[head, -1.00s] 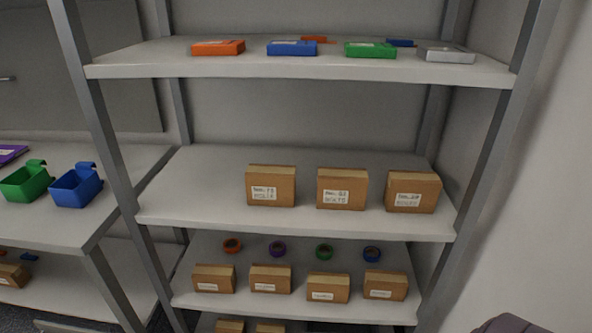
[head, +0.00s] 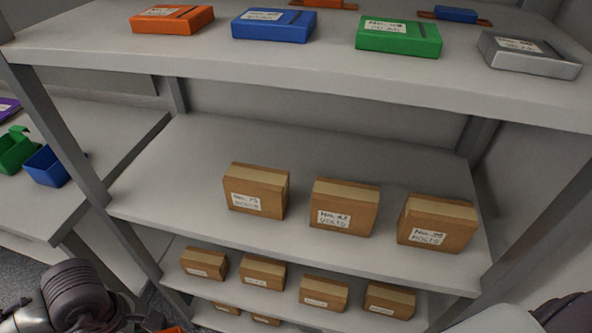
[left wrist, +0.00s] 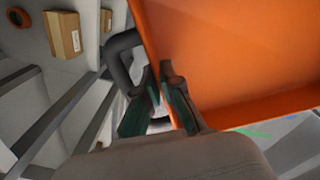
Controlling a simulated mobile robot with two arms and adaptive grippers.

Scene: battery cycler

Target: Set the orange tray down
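The orange tray (left wrist: 245,55) fills the upper right of the left wrist view. A dark curved handle-like loop (left wrist: 118,55) shows beside its edge. My left gripper (left wrist: 161,72) is closed at the tray's edge, with its fingertips against the wall. In the head view my left arm comes in at the bottom left. Only a sliver of orange (head: 172,329) shows beside it at the bottom edge, and the gripper is cut off. At the bottom right a dark part of my right arm shows, but its gripper is out of frame.
A grey shelf rack stands ahead. Its top shelf (head: 300,62) holds orange, blue, green and grey labelled boxes. The middle shelf (head: 160,190) holds three cardboard boxes, with free room at its left. A table (head: 110,150) at the left carries green and blue bins (head: 47,167).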

